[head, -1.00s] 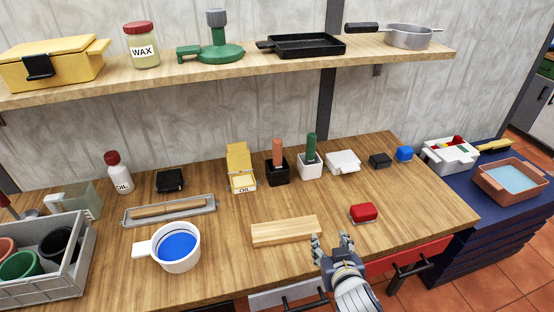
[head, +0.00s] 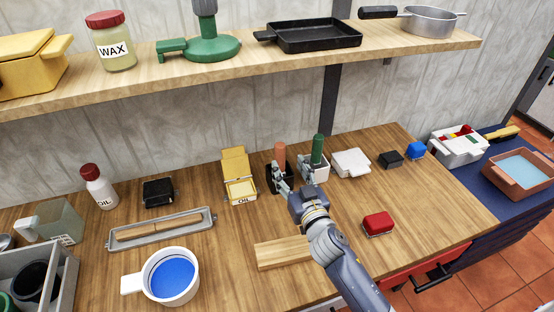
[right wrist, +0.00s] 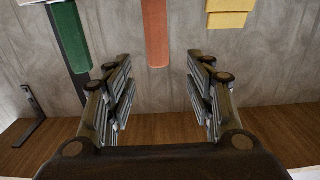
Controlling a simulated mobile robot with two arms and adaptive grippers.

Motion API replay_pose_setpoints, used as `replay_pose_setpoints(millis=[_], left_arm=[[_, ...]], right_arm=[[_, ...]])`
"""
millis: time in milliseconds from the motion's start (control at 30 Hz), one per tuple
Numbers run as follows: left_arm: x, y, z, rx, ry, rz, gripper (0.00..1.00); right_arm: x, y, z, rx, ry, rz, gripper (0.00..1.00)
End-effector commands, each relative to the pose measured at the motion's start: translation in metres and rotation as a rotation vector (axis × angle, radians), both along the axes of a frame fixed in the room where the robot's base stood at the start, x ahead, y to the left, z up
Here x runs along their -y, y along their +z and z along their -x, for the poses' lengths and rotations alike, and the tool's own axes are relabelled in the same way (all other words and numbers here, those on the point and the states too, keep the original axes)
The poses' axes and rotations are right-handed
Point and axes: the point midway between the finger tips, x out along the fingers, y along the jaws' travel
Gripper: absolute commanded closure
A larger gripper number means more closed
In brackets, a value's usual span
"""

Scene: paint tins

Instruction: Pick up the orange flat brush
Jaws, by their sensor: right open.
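My right gripper (head: 293,173) is open and empty, reaching toward the brush from the front right. In the right wrist view the orange handle (right wrist: 156,34) lies between the lines of the two open fingers (right wrist: 157,70), with gaps on both sides. I cannot tell how far beyond the fingertips it is. My left gripper is out of view.
A green-handled tool (head: 317,150) in a white holder (head: 320,171) stands close right of the brush. The wall shelf (head: 230,70) overhangs behind. A wooden block (head: 278,253) and red box (head: 378,223) lie in front.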

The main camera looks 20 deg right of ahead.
Motion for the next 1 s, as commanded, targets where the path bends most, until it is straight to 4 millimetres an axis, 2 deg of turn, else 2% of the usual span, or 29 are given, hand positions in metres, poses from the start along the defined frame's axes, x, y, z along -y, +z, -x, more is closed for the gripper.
replay_pose_setpoints(millis=[100, 200, 333, 467, 733, 1000], left_arm=[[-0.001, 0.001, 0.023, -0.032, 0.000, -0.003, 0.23], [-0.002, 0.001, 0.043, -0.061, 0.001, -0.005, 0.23], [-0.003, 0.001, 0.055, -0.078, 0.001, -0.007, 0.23], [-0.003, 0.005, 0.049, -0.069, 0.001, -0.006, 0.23], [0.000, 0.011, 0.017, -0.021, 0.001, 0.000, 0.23], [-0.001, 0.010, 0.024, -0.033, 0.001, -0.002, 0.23]], right_arm=[[-0.001, 0.003, -0.021, 0.002, 0.000, 0.003, 0.51], [-0.001, 0.002, -0.033, 0.001, 0.000, 0.001, 0.51], [-0.001, 0.001, -0.042, 0.000, 0.000, 0.001, 0.51], [0.000, 0.004, -0.054, 0.001, 0.000, 0.002, 0.51], [0.000, 0.005, -0.089, 0.001, -0.001, 0.002, 0.51], [0.000, 0.004, -0.094, 0.000, 0.000, 0.000, 0.51]])
